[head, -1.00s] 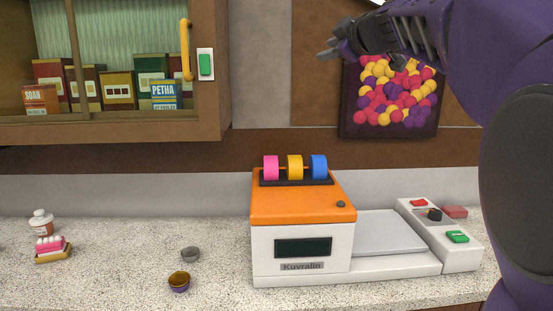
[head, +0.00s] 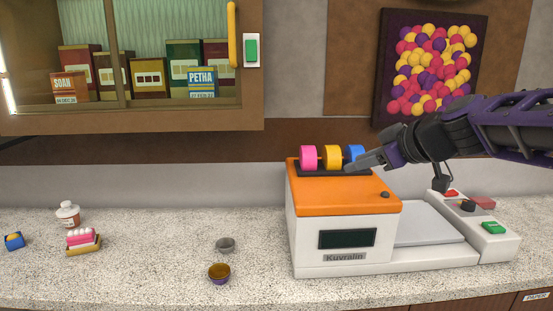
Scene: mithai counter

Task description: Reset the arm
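My arm reaches in from the right edge of the head view. My gripper (head: 366,162) is in front of the orange top of the Kuvralin weighing machine (head: 343,201), near its blue roll (head: 354,152). It points left and slightly down. I see the fingers nearly edge-on, so I cannot tell whether they are open or shut. No held object is visible. Whether it touches the machine cannot be told.
The machine's flat plate (head: 428,224) and button panel (head: 467,205) lie below the arm. A glass-fronted cabinet (head: 150,122) hangs upper left.

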